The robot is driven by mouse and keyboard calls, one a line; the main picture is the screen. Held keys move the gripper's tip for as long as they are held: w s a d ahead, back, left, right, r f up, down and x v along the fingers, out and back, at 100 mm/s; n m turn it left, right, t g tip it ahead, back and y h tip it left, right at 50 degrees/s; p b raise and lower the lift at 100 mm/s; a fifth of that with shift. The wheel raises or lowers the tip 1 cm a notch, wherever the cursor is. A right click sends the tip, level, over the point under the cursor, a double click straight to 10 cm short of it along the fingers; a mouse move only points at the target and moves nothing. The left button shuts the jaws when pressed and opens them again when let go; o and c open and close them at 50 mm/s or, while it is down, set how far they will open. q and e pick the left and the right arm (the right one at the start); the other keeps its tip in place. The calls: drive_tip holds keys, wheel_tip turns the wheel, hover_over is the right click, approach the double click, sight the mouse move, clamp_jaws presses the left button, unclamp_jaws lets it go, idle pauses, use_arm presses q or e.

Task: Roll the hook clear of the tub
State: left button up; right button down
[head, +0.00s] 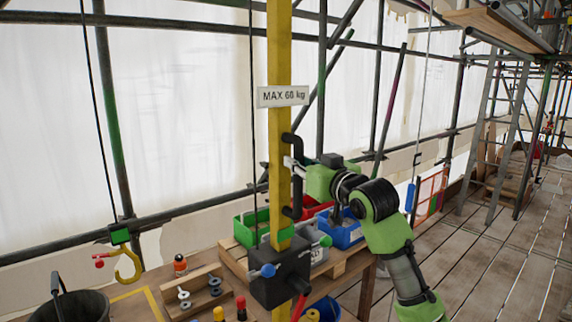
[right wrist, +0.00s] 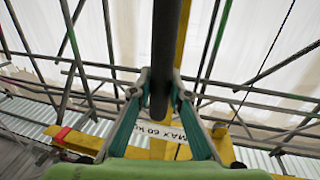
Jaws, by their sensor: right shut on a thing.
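The yellow hook (head: 128,268) hangs below a green block (head: 119,235) on a dark cable at the left of the head view. A dark tub (head: 88,308) with a raised handle shows at the lower left, partly cut off. The hook appears up and to the right of it; I cannot tell their true gap. My right gripper (head: 294,165) is shut on a black upright handle (head: 297,145) on the yellow post (head: 279,90). The right wrist view shows the dark bar (right wrist: 162,55) between its fingers (right wrist: 161,110). My left gripper is not in view.
Green (head: 250,229) and blue (head: 342,236) bins stand on the bench behind. Bench clutter lies between tub and post. Plank floor (head: 500,240) is open at right.

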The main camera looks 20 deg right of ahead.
drive_tip(key=shift+w+d, duration=0.1)
drive_tip(key=shift+d, duration=0.2)
drive_tip(key=c, duration=1.9)
unclamp_jaws()
drive_tip(key=s, duration=1.2)
drive_tip(key=shift+d, duration=0.45)
